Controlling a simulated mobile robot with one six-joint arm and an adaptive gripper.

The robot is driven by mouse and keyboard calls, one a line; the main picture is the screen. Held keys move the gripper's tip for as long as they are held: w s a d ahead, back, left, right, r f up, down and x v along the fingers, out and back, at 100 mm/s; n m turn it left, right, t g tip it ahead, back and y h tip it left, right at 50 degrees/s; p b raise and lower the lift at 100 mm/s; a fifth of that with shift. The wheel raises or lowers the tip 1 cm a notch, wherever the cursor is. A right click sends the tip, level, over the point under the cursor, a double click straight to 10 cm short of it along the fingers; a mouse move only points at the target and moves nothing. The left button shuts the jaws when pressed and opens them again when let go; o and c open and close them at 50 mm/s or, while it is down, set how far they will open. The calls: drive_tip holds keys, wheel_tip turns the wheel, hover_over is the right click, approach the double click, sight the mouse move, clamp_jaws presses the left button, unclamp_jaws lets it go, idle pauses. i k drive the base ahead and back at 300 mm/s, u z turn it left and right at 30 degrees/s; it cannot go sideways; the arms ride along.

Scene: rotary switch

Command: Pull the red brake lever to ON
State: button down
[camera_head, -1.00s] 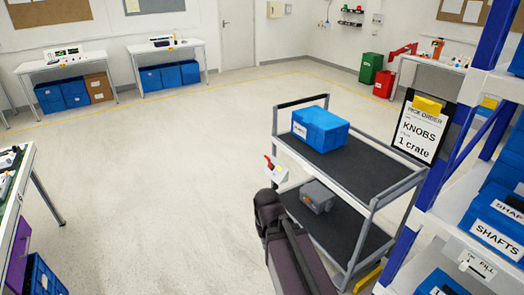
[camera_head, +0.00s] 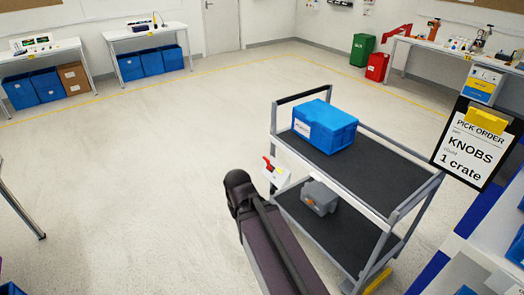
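The red brake lever (camera_head: 267,163) is small and stands on a white box (camera_head: 275,174) fixed to the left side of a grey cart (camera_head: 360,202). A label is on the box, but it is too small to read. My arm rises from the bottom middle, and its dark end is near the cart's left side, below and left of the lever and apart from it in the picture. I cannot make out my gripper's fingers.
A blue crate (camera_head: 324,126) sits on the cart's top shelf. A grey box (camera_head: 319,197) with an orange spot sits on the lower shelf. A pick order sign (camera_head: 476,144) and shelving stand at the right. The floor (camera_head: 120,180) left of the cart is clear.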

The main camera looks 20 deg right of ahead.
sight(267, 166)
drive_tip(key=z, duration=0.1)
drive_tip(key=i, duration=1.15)
drive_tip(key=z, duration=0.15)
